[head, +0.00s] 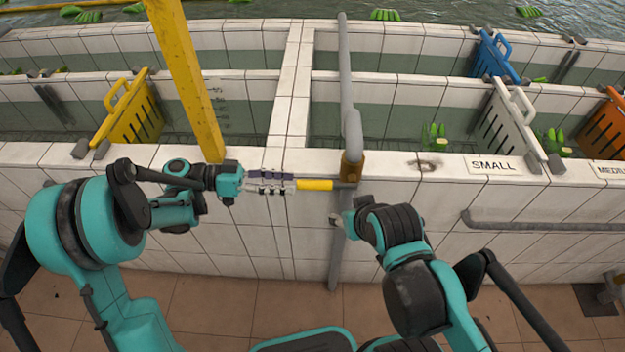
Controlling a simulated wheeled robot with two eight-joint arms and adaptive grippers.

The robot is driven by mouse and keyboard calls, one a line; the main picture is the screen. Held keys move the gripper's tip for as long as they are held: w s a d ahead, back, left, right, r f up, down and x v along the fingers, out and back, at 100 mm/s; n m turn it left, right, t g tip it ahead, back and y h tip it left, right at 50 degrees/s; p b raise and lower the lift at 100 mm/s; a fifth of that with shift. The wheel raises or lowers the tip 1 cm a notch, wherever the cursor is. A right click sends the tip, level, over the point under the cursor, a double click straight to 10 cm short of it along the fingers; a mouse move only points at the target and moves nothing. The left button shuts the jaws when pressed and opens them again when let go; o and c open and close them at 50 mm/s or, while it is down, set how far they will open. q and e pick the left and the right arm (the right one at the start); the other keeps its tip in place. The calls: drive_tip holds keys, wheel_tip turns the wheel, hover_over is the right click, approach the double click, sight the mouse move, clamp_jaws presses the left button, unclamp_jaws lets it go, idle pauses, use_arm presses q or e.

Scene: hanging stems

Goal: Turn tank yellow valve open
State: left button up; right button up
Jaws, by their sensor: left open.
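The yellow valve handle (314,184) sticks out to the left from a brass valve body (351,168) on a grey vertical pipe (346,75). The handle lies level, across the line of the pipe. My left gripper (290,184) is open, with its fingertips at the handle's free left end. I cannot tell whether they touch it. My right gripper (338,219) is below the handle, beside the pipe. It is small and partly hidden by its own wrist, so its jaws are unclear.
White-tiled tank walls with green water stand behind the valve. A yellow post (186,75) rises at the left. A yellow basket (130,110), a blue basket (490,55), a white basket (505,120) and an orange basket (607,130) hang on the walls. A grey rail (540,224) runs along the lower right wall.

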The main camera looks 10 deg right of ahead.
sight(312, 185)
use_arm(q)
drive_tip(key=d+m, duration=0.1)
drive_tip(key=d, duration=0.1)
drive_tip(key=s+d+m+g+h+b, duration=0.1)
drive_tip(key=d, duration=0.1)
drive_tip(key=s+d+m+g, duration=0.1)
drive_tip(key=d, duration=0.2)
drive_tip(key=shift+s+f, duration=0.15)
drive_tip(key=shift+f, duration=0.1)
clamp_jaws()
